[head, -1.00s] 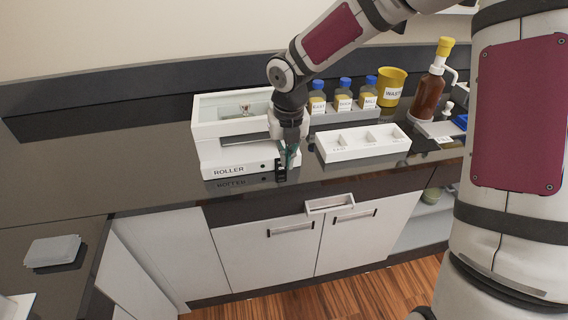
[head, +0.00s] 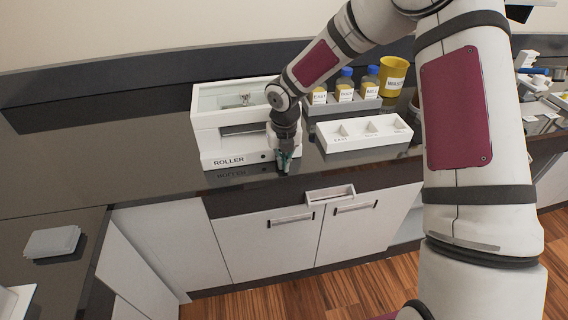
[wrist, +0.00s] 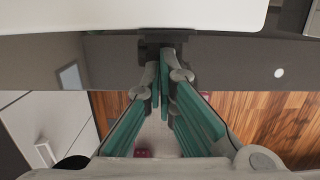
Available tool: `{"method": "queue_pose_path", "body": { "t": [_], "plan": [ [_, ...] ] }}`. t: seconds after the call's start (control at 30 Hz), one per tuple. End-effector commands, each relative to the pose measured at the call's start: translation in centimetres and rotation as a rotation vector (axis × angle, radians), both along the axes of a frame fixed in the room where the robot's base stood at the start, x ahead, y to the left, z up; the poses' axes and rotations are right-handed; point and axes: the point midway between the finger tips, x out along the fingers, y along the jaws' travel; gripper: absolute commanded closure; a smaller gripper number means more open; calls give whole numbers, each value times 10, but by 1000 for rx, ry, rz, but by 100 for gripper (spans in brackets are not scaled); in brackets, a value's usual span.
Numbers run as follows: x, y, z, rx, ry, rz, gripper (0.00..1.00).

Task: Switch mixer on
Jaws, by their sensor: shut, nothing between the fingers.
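The mixer is a white box labelled ROLLER (head: 230,161) with a clear-topped upper part, standing on the dark counter. My gripper (head: 284,167) is at the right end of its front face, pointing down. It hides the control area there. In the wrist view my gripper (wrist: 164,75) has its green fingers together, with nothing between them. A black block (wrist: 166,40) sits just beyond the fingertips, against the white edge of the roller (wrist: 150,12). It looks like the switch, but I cannot tell whether the fingers touch it or what position it is in.
A white compartment tray (head: 365,143) stands right of the roller. Behind it are several blue-capped bottles (head: 345,85) in a rack and a yellow waste cup (head: 392,76). The counter left of the roller is clear.

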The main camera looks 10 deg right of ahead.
Motion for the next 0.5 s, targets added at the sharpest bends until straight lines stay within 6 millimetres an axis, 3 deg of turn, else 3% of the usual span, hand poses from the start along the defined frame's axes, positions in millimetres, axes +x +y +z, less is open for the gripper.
{"method": "queue_pose_path", "body": {
  "t": [0.5],
  "plan": [
    [8,0,-6,-2,-38,-2,100]
  ]
}}
